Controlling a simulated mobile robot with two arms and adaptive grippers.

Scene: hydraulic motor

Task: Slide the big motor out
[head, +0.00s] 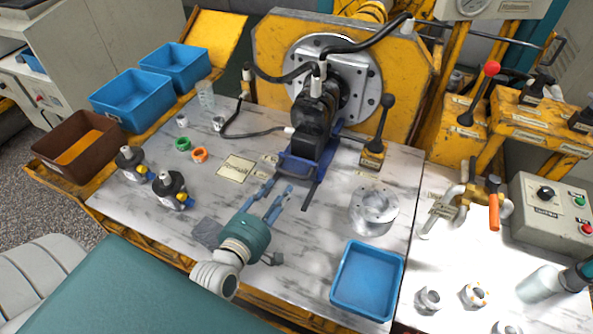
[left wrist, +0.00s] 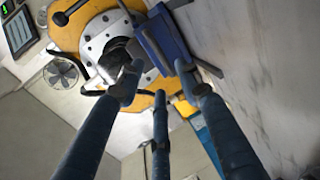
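The big motor (head: 312,112) is a black body in front of a round grey flange plate (head: 368,80) on the yellow housing. Black hoses run to it. Its lower end is at a blue cradle (head: 300,168) with rails. In the left wrist view the dark motor (left wrist: 117,52) lies beyond the fingers, with the blue cradle (left wrist: 163,42) beside it. My left gripper (head: 276,194) is in front of the cradle, fingers spread and pointing towards it. It is open and empty; its fingers (left wrist: 160,85) stand apart. My right gripper is not clearly in view.
A lever (head: 384,122) stands right of the motor. A metal ring part (head: 374,207) and a blue bin (head: 367,281) lie right of my left gripper. Two small black motors (head: 170,188) stand left, near coloured rings (head: 199,155). A control box (head: 550,210) is at right.

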